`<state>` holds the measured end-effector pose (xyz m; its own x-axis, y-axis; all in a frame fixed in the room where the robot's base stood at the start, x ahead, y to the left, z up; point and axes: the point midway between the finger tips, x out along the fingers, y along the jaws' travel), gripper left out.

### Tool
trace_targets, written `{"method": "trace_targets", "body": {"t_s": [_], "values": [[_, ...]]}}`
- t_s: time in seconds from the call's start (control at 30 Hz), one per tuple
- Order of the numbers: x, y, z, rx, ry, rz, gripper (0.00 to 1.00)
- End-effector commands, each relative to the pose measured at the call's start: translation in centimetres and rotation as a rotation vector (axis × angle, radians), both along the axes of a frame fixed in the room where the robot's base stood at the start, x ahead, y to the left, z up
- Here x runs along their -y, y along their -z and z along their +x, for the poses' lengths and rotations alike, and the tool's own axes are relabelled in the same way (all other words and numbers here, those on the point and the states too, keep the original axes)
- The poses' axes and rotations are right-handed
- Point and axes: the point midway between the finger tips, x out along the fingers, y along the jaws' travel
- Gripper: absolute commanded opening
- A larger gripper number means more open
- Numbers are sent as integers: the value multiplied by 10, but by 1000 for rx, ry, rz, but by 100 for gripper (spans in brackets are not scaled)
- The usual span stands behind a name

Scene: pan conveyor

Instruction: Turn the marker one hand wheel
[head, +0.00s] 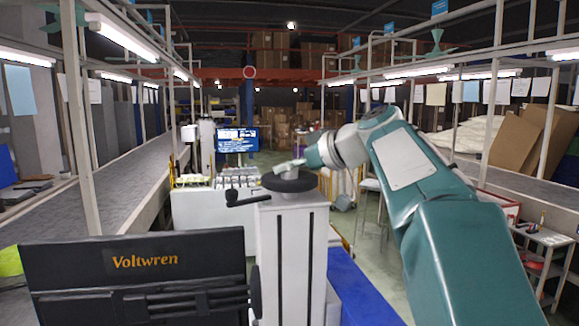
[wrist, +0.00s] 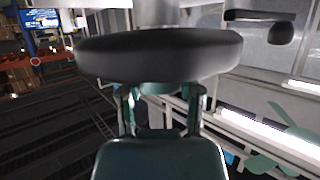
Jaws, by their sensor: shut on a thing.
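The black hand wheel (head: 288,182) lies flat on top of a pale upright post (head: 292,255) in the head view. Its crank handle (head: 247,200) sticks out to the left. My gripper (head: 288,167) reaches the wheel's far right side from the right. In the wrist view the wheel's thick rim (wrist: 160,55) fills the upper middle, with the crank handle (wrist: 280,33) at the upper right. My gripper's two fingers (wrist: 160,92) come up to the rim and are shut on it. The fingertips are hidden behind the rim. I see no marker number on the post.
A black Voltwren panel (head: 145,275) stands at the front left, close to the post. A blue surface (head: 360,290) lies right of the post. Conveyors (head: 90,163) run along both sides under metal frames. A screen (head: 237,140) stands behind.

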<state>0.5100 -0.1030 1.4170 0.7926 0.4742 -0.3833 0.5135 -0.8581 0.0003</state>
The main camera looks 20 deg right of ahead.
Motion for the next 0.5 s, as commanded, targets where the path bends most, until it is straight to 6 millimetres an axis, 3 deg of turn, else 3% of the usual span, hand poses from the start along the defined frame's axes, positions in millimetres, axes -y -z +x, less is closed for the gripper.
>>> {"method": "trace_targets", "body": {"t_s": [0.17,0.5], "values": [[0,0,1,-1,-33,1,0],[1,1,2,-1,-293,3,0]]}}
